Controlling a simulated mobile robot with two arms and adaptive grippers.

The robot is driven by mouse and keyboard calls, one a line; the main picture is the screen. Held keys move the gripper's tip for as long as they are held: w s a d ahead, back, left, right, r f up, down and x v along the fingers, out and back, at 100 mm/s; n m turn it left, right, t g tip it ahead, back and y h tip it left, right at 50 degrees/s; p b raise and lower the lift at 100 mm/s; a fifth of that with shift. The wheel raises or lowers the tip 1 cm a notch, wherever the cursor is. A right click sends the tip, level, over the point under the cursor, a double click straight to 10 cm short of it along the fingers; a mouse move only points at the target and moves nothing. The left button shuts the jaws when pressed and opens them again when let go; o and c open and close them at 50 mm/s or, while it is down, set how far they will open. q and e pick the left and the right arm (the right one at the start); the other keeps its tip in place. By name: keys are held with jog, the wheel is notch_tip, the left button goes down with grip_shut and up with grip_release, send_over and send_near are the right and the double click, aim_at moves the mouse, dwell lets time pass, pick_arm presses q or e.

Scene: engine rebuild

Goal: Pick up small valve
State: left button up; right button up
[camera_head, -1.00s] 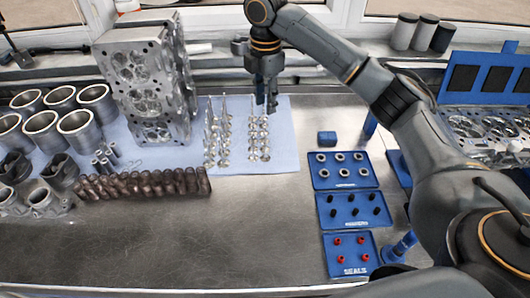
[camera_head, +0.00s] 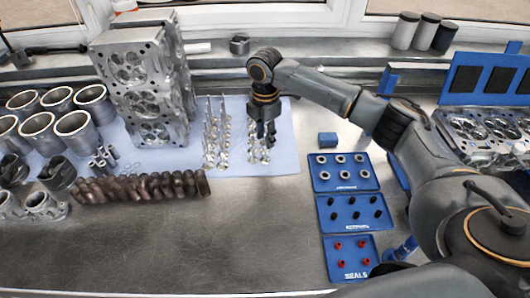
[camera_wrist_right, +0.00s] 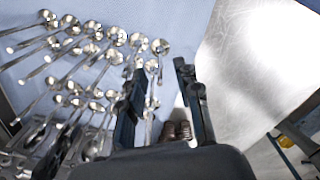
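Shiny metal valves stand in two groups on a light blue cloth in the head view. The right group, which looks like the smaller valves (camera_head: 254,156), lies under my right gripper (camera_head: 266,140). The left group (camera_head: 215,155) stands beside it. In the right wrist view, my right gripper (camera_wrist_right: 165,105) points down with its two dark fingers apart. Several valve heads, such as this valve (camera_wrist_right: 160,46), show beyond and to the left of the fingers. Nothing is clearly held. Whether a valve stands between the fingertips is hard to tell. My left gripper is not in view.
An engine cylinder head (camera_head: 140,85) stands left of the valves. A brown-black camshaft-like part (camera_head: 140,187) lies in front. Blue trays with small parts (camera_head: 346,215) lie to the right, beside a small blue block (camera_head: 327,139). The metal bench in front is clear.

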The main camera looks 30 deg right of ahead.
jog(key=shift+f, duration=1.4)
grip_shut()
jog(key=shift+r, duration=0.15)
